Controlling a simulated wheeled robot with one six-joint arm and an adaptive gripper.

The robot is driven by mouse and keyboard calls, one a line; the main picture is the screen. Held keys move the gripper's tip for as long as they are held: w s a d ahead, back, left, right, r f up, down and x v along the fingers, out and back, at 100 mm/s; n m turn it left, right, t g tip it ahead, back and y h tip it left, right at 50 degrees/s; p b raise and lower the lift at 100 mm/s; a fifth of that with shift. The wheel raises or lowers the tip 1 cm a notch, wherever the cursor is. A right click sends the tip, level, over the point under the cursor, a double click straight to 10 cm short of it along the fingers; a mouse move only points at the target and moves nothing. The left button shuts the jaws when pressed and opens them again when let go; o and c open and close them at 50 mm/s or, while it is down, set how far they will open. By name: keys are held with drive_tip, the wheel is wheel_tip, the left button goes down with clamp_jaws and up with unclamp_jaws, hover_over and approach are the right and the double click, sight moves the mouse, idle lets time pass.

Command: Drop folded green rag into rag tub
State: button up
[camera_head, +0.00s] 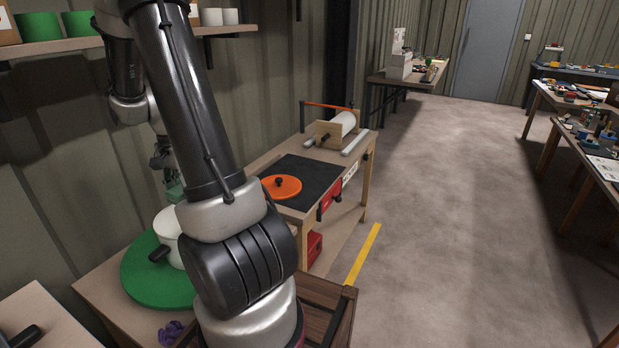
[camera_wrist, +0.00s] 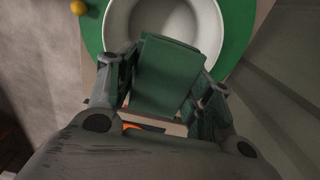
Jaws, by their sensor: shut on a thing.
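The folded green rag (camera_wrist: 166,75) is between my gripper's fingers in the wrist view. My gripper (camera_wrist: 165,92) is shut on it. In the head view the rag (camera_head: 174,191) shows as a small green patch below my gripper (camera_head: 165,168), partly hidden by my arm. A white round tub (camera_head: 168,228) stands on a green round board (camera_head: 150,278), with a dark handle at its front. In the wrist view the tub's rim (camera_wrist: 113,28) and pale inside lie just beyond the rag, which overlaps the near part of the opening. The tub's inside looks empty where it shows.
An orange lid (camera_head: 281,187) lies on a dark mat (camera_head: 318,178) on the bench, near a paper roll (camera_head: 342,125). A purple crumpled thing (camera_head: 171,332) lies by the green board. A yellow ball-like thing (camera_wrist: 78,7) is in the wrist view. A shelf (camera_head: 60,46) hangs above.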

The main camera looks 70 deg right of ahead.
drive_tip(key=shift+s+f, duration=0.15)
drive_tip(key=shift+f, duration=2.85)
drive_tip(key=o, duration=1.1)
drive_tip(key=shift+o, duration=0.2)
wheel_tip(320, 180, up, 12)
drive_tip(key=shift+r, duration=0.1)
